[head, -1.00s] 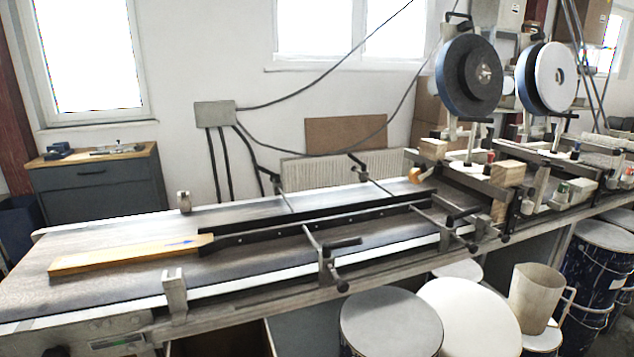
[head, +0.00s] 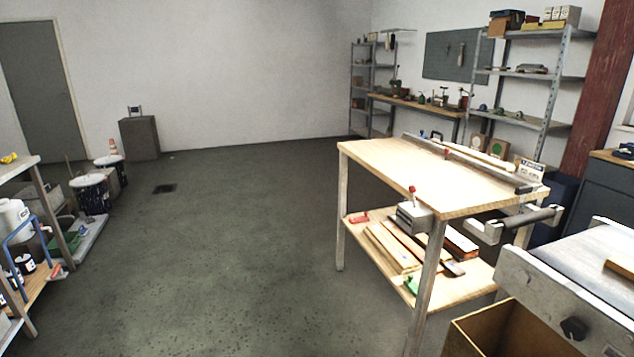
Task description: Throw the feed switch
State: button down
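A small grey box with a red-tipped lever (head: 414,213) is fixed at the front edge of the wooden workbench (head: 400,160). The lever stands roughly upright. The near end of the conveyor (head: 560,290) shows at the lower right, with a black knob (head: 573,328) on its grey side. No readable label tells which of these is the feed switch. My gripper is out of view.
Boards (head: 395,245) lie on the bench's lower shelf. A cardboard box (head: 470,335) stands beside the conveyor end. A shelf rack with bottles (head: 15,215) is at left. The grey floor (head: 230,240) between is clear.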

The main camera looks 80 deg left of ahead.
aim_at(412, 188)
jog(key=u, duration=2.3)
jog(key=i+j+z, duration=0.1)
jog(key=z, duration=0.25)
jog(key=j+z, duration=0.1)
jog(key=z, duration=0.25)
jog(key=i+j+z, duration=0.1)
jog(key=z, duration=0.25)
jog(key=i+j+z, duration=0.25)
jog(key=j, duration=0.25)
jog(key=j+z, duration=0.2)
jog(key=j, duration=0.3)
jog(key=i+j+z, duration=0.1)
jog(key=j+z, duration=0.15)
jog(key=j, duration=0.3)
jog(key=i+j, duration=0.1)
jog(key=j, duration=1.4)
jog(key=i+j+z, duration=0.15)
jog(key=j, duration=1.35)
jog(key=l, duration=0.75)
jog(key=i+u, duration=0.05)
